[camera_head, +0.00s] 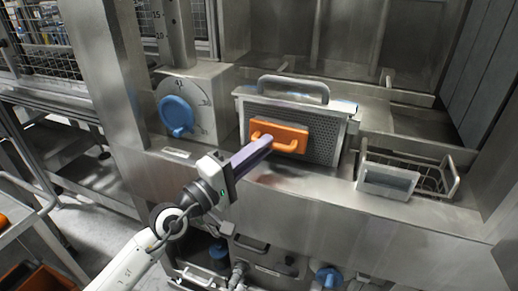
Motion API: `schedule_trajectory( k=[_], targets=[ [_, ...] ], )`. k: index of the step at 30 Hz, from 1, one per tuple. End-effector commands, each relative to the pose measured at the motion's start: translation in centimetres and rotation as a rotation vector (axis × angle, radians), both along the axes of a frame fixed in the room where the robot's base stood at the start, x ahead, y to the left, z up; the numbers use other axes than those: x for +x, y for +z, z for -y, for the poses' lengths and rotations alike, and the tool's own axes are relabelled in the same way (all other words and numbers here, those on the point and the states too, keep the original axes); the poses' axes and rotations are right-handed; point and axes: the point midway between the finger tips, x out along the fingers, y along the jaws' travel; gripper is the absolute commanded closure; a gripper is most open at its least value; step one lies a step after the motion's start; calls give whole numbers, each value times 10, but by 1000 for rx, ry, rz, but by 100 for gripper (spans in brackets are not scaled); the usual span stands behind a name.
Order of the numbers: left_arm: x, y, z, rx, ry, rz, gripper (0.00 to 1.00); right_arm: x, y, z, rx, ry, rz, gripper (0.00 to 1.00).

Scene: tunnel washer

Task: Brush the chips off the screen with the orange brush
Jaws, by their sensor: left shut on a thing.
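The orange brush (292,138) is a flat block with an orange handle on its front. It is in front of the perforated grey screen (322,151), and looks to be against it. The screen stands nearly upright in a metal frame with a big grey handle (293,80) on top. My left gripper (262,145) comes in from the lower left and is shut on the brush's handle. Its fingertips overlap the handle. The part of the screen behind the brush is hidden. I cannot make out chips on the screen at this size. My right gripper is not in view.
A blue knob (176,115) on a dial box stands left of the screen. A wire basket (437,178) with a grey front panel sits on the ledge to the right. Blue valve handles (328,276) and pipes are below the ledge. A cart rail (30,228) is at far left.

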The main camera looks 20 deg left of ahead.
Motion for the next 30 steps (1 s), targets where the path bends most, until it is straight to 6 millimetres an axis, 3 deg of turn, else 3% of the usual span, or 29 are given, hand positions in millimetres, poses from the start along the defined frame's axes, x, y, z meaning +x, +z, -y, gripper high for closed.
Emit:
schedule_trajectory(
  k=[11,20,30],
  targets=[
    [-3,3,31,-3,-1,1,100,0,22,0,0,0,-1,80],
    [-3,2,43,-2,0,0,100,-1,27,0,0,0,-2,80],
    [-2,3,72,-2,1,1,100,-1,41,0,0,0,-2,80]
  ],
)
